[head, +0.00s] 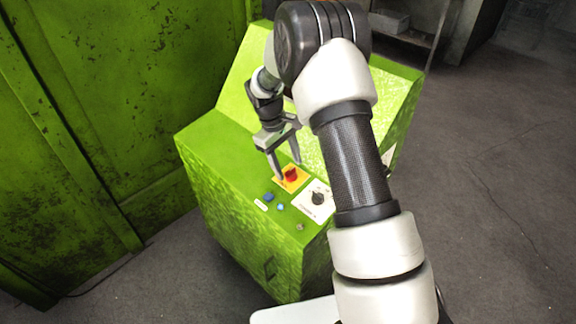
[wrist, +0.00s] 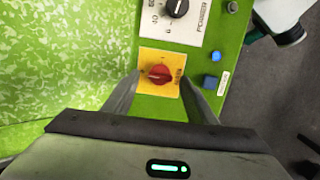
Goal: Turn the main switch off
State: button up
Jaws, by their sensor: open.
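The main switch, a red rotary knob (head: 291,174) on a yellow square plate (head: 285,184), is on top of a green console. It also shows in the wrist view, where the red knob (wrist: 160,74) sits on its yellow plate (wrist: 163,88). My gripper (head: 285,167) is open, with its fingers pointing down at the yellow plate. In the wrist view my gripper's fingers (wrist: 158,90) are on either side of the plate's lower part, with the knob just beyond the gap between them. I cannot tell whether the fingertips touch the console.
A black power dial on a white plate (wrist: 188,27) is next to the switch. A blue button (wrist: 215,57) and a blue square button (wrist: 210,82) are close by. The green console (head: 215,150) stands beside a green machine wall (head: 95,120). Open floor (head: 500,180) lies to the right.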

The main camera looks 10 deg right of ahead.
jog(key=p+v, duration=0.1)
jog(key=v, duration=1.5)
jog(key=shift+r+p, duration=0.15)
jog(key=shift+p, duration=0.25)
jog(key=s+d+r+m+t+y+p, duration=0.1)
jog(key=s+r+m+t+p, duration=0.15)
jog(key=s+r, duration=0.65)
jog(key=s+d+r+m+t+p, duration=0.15)
jog(key=s+r+p, duration=0.35)
jog(key=r, duration=0.7)
jog(key=s+d+r+m+t+y+p, duration=0.1)
jog(key=s+r+p, duration=0.3)
jog(key=s, duration=1.3)
jog(key=shift+m+t+y, duration=0.3)
jog(key=shift+m+t, duration=0.2)
jog(key=shift+m, duration=0.4)
